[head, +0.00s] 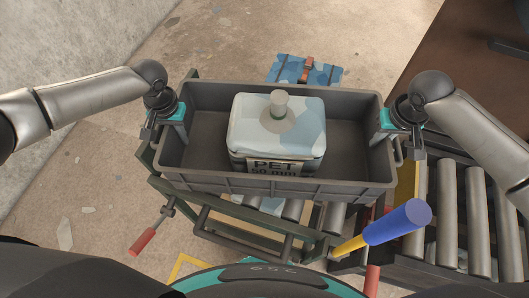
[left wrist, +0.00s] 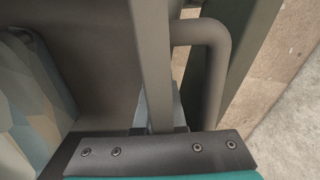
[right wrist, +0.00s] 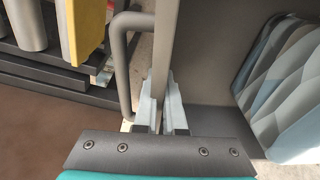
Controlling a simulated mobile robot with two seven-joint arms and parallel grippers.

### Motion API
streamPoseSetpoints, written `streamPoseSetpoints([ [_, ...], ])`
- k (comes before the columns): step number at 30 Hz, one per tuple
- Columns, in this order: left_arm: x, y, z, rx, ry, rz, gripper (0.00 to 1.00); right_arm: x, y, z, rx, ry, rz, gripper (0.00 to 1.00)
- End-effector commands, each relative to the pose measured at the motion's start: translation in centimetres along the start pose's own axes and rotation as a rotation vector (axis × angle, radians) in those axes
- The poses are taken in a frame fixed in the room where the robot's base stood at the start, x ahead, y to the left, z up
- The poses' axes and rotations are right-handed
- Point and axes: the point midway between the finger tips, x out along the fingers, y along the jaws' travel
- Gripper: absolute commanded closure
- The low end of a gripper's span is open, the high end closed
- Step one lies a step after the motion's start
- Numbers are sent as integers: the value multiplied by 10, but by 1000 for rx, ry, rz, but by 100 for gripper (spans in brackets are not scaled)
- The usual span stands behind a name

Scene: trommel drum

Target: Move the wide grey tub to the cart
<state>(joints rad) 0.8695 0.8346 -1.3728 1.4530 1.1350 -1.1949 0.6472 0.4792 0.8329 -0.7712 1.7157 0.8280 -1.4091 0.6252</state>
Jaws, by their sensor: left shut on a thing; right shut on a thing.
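The wide grey tub (head: 340,187) is in the middle of the head view, over a dark green frame with rollers that looks like the cart (head: 230,226). A white and pale blue block labelled PET (head: 310,140) with a knob on top sits inside the tub. My left gripper (head: 176,125) is shut on the tub's left end wall, beside a bar handle (left wrist: 215,70) in the left wrist view. My right gripper (head: 392,130) is shut on the right end wall, beside another handle (right wrist: 120,70) in the right wrist view. Whether the tub touches the cart is hidden.
A roller conveyor (head: 450,215) stands at the right. A blue and yellow cylinder-like tool (head: 398,222) is in front of the tub's right corner. A red-handled lever (head: 143,241) sticks out at the left. A blue strapped bundle (head: 290,69) lies on the floor behind.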

Motion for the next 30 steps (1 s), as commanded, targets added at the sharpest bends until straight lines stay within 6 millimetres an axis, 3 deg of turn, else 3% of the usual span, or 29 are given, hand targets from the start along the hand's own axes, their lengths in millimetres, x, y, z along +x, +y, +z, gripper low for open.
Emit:
streamPoseSetpoints([
  [10, 14, -3, -1, -4, 2, -5, 100, 13, 2, 0, 2, 4, 5, 100],
  [11, 14, -3, 0, -4, -1, -6, 90, 14, 2, 2, 2, 0, 6, 90],
  [18, 13, -2, 0, -2, -1, -3, 63, 12, 1, 2, 1, 0, 3, 63],
  [26, 12, -1, 0, -1, 0, -1, 63, 12, 0, 2, 0, 0, 1, 63],
  [30, 2, 0, -1, -1, 2, 1, 63, 13, 0, 2, 0, 0, 0, 63],
])
